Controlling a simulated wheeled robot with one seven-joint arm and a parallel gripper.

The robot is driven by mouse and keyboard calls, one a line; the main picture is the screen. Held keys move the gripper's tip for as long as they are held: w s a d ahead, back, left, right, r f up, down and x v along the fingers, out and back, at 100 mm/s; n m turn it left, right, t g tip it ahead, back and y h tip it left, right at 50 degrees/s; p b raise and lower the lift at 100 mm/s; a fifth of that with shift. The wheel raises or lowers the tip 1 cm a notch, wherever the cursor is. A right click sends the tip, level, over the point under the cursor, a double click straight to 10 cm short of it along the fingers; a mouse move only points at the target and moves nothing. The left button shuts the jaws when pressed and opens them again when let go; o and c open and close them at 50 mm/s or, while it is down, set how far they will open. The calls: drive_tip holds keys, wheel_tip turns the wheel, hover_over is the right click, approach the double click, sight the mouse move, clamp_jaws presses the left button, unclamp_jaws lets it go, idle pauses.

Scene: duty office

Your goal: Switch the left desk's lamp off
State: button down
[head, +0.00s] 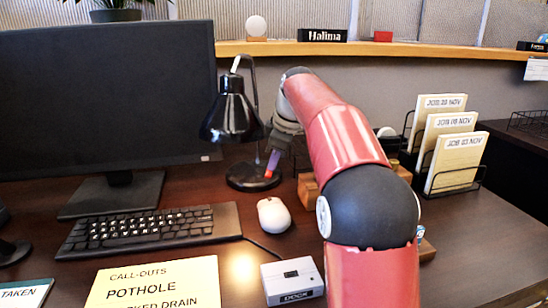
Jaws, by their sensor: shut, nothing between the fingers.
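A black desk lamp (231,118) stands on the desk right of the monitor, its shade tilted down. Its round base (243,178) rests on the desk, with a small red spot (268,174) at the base's right side, perhaps a switch. My gripper (271,168) is shut and empty, pointing down at the right side of the base. Its purple tip is at or just above the red spot; I cannot tell whether they touch.
A monitor (105,95) and keyboard (150,229) are at left. A white mouse (273,214) and a grey dock box (292,281) lie in front of the lamp. A yellow call-outs sheet (155,285) lies in front. Job card racks (455,150) stand right of my arm.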

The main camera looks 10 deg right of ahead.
drive_tip(key=shift+w+f, duration=0.1)
drive_tip(key=shift+f, duration=0.05)
drive_tip(key=shift+w+d+f, duration=0.15)
drive_tip(key=shift+w+f, duration=0.05)
drive_tip(key=shift+w, duration=0.05)
idle(0.3)
drive_tip(key=shift+s, duration=0.1)
drive_tip(key=shift+s+a+r, duration=0.1)
drive_tip(key=shift+s+a, duration=0.25)
drive_tip(key=shift+s, duration=0.35)
drive_tip(key=p+v, duration=0.1)
drive_tip(key=v, duration=0.6)
drive_tip(key=shift+r, duration=0.35)
drive_tip(key=shift+s+d, duration=0.1)
